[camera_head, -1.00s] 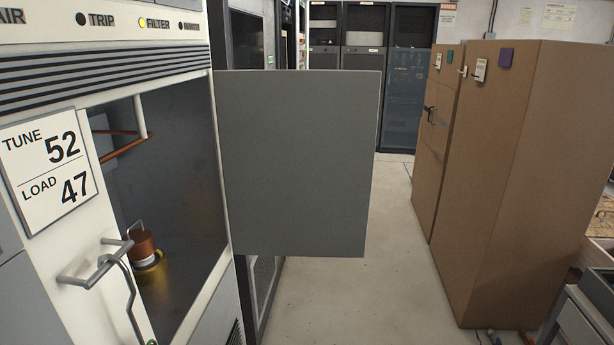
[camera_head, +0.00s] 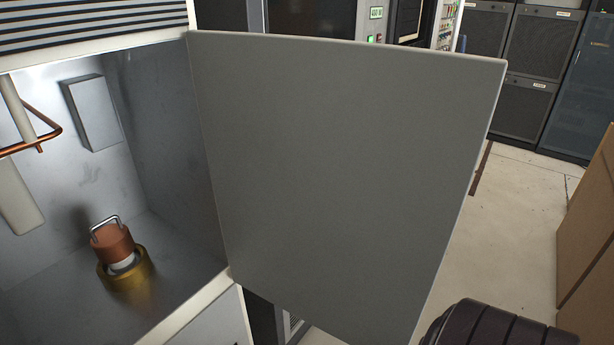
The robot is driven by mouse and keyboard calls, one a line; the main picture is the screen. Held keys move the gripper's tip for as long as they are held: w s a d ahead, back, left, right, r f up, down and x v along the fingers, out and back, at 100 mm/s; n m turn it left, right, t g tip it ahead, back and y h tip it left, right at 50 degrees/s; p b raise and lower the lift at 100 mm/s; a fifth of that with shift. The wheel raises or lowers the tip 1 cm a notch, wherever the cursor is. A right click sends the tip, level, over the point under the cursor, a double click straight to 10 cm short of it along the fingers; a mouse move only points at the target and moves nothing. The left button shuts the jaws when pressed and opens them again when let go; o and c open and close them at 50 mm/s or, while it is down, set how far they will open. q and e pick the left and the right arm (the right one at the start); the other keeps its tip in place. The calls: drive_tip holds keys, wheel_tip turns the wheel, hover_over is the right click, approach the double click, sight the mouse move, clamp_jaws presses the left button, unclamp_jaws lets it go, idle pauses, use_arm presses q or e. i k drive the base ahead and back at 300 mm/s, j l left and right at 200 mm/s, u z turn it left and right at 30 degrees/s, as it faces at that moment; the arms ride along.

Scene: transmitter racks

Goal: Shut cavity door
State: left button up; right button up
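The cavity door (camera_head: 340,160) is a flat grey panel. It stands wide open, swung out to the right from the right edge of the cavity opening. The open cavity (camera_head: 175,130) is at the left, with bare grey metal walls. Inside it a copper-coloured cylinder with a wire handle (camera_head: 113,243) sits in a brass ring (camera_head: 128,275) on the floor. A dark ribbed part of my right arm (camera_head: 490,328) shows at the bottom right, near the door's lower outer corner; I cannot tell if they touch. Neither gripper's fingers are in view.
A copper pipe (camera_head: 35,140) and a grey box (camera_head: 92,112) are on the cavity's left and back walls. Dark racks (camera_head: 530,60) stand at the back right. A brown cabinet (camera_head: 592,240) is at the right edge. Pale floor (camera_head: 515,215) is clear between door and cabinet.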

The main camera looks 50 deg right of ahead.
sight(343, 171)
drive_tip(key=l+u, duration=0.15)
drive_tip(key=l, duration=0.35)
drive_tip(key=l+u, duration=0.15)
drive_tip(key=l, duration=0.3)
drive_tip(key=k+l+u, duration=0.15)
drive_tip(key=l, duration=0.3)
drive_tip(key=l+u, duration=0.15)
drive_tip(key=l, duration=0.35)
drive_tip(key=k+l+u, duration=0.15)
drive_tip(key=l, duration=0.3)
